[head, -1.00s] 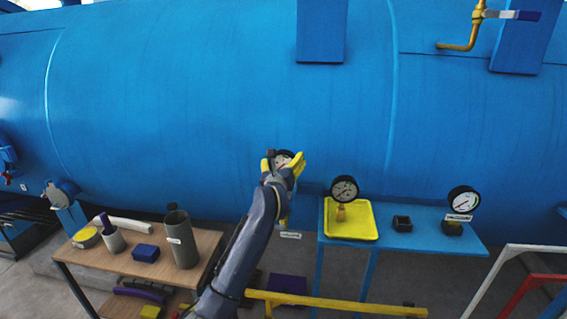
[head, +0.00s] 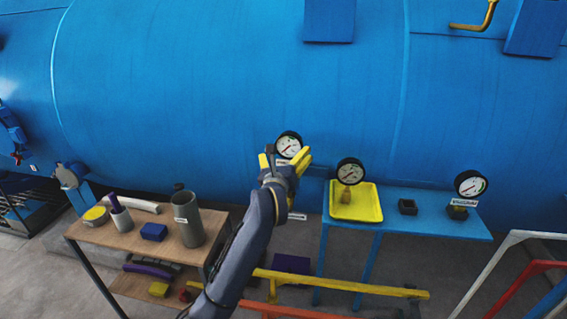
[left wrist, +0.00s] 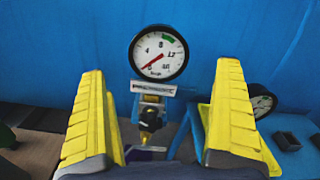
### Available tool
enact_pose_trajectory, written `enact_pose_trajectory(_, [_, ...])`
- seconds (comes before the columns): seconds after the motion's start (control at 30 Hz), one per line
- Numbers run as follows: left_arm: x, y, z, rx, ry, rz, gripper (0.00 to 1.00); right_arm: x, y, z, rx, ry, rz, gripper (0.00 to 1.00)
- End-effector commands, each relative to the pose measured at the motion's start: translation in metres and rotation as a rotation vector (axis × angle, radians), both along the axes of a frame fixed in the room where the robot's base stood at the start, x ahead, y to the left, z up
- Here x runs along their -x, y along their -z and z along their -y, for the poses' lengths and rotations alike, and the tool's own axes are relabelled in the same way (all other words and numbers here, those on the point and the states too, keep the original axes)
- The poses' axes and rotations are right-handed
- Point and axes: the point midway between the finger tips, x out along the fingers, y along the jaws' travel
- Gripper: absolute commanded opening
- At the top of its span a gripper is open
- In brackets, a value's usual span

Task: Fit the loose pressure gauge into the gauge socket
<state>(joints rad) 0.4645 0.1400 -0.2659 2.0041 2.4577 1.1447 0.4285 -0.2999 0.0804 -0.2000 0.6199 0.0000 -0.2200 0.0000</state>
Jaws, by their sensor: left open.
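A round white-faced gauge (head: 289,145) with a black rim stands upright in front of the blue vessel. In the left wrist view this gauge (left wrist: 159,53) sits above a white label plate and a brass fitting (left wrist: 151,99) with a dark valve body below. Whether it is seated in a socket there I cannot tell. My left gripper (head: 284,160) is open, its yellow fingers (left wrist: 160,75) on either side of this gauge and apart from it. A second gauge (head: 350,171) with a brass stem stands at the yellow tray (head: 370,213). My right gripper is not in view.
A blue table (head: 440,225) carries the tray, a dark square holder (head: 407,206) and a labelled gauge (head: 470,184). A wooden bench (head: 150,238) at left holds a grey cylinder (head: 188,219) and a blue box (head: 153,231). A yellow rail (head: 340,284) runs low in front.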

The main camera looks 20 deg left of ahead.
Motion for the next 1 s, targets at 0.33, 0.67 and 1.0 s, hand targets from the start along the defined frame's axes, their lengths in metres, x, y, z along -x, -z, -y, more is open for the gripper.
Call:
enact_pose_trajectory(0.33, [0.030, -0.001, 0.004, 0.000, 0.000, 0.001, 1.00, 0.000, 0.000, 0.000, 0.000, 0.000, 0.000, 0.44])
enact_pose_trajectory(0.67, [0.032, -0.001, 0.004, 0.000, 0.000, 0.001, 1.00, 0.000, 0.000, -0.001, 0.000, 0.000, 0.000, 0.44])
enact_pose_trajectory(1.0, [0.023, 0.037, -0.019, -0.155, -0.099, -0.028, 1.00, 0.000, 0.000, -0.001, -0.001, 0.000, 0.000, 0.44])
